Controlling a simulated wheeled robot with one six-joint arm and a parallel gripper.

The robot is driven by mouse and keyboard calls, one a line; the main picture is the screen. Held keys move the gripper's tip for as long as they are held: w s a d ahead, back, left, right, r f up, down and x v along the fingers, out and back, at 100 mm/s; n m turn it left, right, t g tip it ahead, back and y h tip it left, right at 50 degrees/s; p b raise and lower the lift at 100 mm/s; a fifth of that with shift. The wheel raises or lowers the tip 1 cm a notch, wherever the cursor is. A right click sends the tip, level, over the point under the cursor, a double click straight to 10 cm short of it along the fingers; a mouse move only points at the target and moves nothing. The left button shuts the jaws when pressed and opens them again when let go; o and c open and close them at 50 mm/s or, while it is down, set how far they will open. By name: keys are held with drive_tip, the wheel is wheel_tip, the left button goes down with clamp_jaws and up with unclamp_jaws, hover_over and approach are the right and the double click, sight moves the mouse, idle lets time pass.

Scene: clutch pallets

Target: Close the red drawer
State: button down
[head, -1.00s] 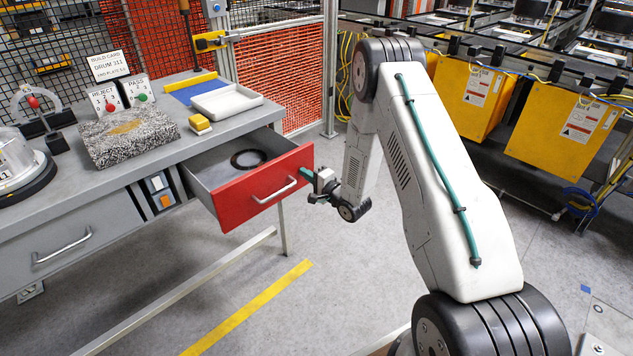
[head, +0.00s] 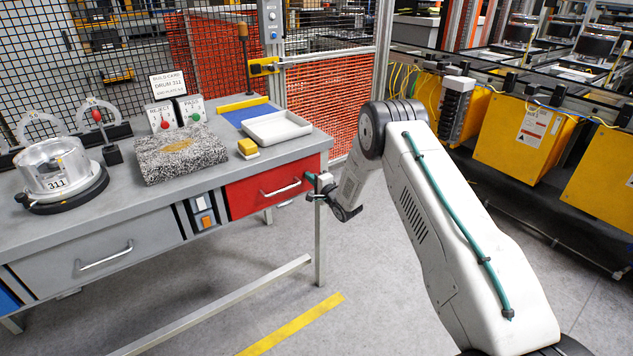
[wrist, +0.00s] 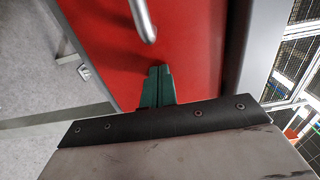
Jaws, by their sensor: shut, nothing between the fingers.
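The red drawer (head: 262,194) is in the right end of the grey workbench in the head view. Its front looks flush with the bench front, and no drawer inside shows. A silver bar handle (head: 281,188) crosses its front. My gripper (head: 312,180) is at the right end of the drawer front, beside the handle. In the wrist view the green fingertips (wrist: 157,74) are together with nothing between them, against or very near the red front (wrist: 195,55). The handle (wrist: 143,18) is ahead of them, apart. I cannot tell whether they touch the front.
The grey bench top (head: 105,205) holds a speckled block (head: 180,155), a white tray (head: 277,127), a yellow-topped block (head: 248,148) and a metal drum (head: 55,170). A bench leg (head: 320,240) stands below my gripper. The floor in front is clear around a yellow stripe (head: 292,325).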

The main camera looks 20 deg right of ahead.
drive_tip(key=shift+w+r, duration=0.25)
drive_tip(key=shift+w, duration=0.05)
idle(0.4)
drive_tip(key=v, duration=1.4)
drive_tip(key=shift+s+f, duration=0.25)
drive_tip(key=shift+s, duration=0.05)
